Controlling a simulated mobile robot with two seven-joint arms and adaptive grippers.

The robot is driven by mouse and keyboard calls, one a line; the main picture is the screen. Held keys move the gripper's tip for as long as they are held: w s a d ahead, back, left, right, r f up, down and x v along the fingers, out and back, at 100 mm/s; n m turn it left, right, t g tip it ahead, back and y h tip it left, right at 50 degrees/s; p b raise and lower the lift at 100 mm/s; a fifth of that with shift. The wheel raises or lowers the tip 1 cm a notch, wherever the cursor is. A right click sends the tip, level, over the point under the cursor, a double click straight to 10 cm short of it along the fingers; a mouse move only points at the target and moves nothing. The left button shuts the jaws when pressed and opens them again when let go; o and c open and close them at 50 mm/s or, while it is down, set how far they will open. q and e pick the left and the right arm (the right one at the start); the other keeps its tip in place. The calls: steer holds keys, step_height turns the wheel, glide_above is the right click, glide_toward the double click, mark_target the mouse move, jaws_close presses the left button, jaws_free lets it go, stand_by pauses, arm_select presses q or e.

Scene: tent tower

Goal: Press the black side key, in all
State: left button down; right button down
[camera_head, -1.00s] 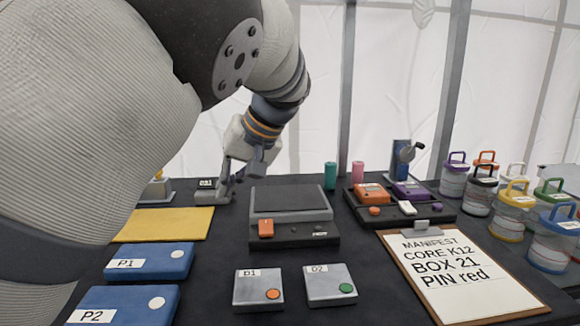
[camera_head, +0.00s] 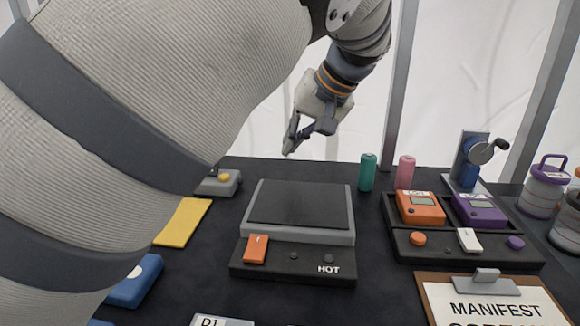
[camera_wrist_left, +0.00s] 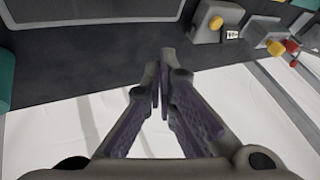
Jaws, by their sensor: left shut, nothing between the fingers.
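My left gripper (camera_head: 289,148) is shut and empty, raised behind the hot plate near the table's back edge. Its closed fingers also show in the left wrist view (camera_wrist_left: 162,75), touching nothing visible. The hot plate (camera_head: 300,205) has a dark top, a grey rim and a black front base. That front carries an orange rocker switch (camera_head: 256,249), a small dark knob (camera_head: 294,256) and a "HOT" label. I cannot tell for sure which part is the black side key; it may be hidden. My right gripper is not in view.
A grey box with a yellow button (camera_head: 219,182) stands left of the plate, partly behind my arm. A teal cylinder (camera_head: 368,172) and a pink one (camera_head: 404,172) stand behind right. A black tray (camera_head: 465,250) with orange and purple units lies right; a manifest clipboard is in front.

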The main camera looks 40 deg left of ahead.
mark_target(241, 181)
arm_select(q)
steer(key=x, duration=0.8)
steer(key=shift+a+f, duration=0.15)
steer(key=shift+f, duration=0.25)
steer(key=a, duration=0.1)
steer(key=s+a, duration=0.1)
steer(key=a, duration=0.1)
steer(key=shift+s+a+f+p, duration=0.1)
steer(key=shift+s+f+p, duration=0.1)
steer(key=shift+f+p, duration=0.15)
steer(key=shift+s+a, duration=0.2)
steer(key=shift+a, duration=0.05)
steer(key=shift+a+f, duration=0.1)
steer(key=shift+f, duration=0.15)
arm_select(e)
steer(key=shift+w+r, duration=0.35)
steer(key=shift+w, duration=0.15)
arm_select(q)
steer(key=shift+s+a, duration=0.1)
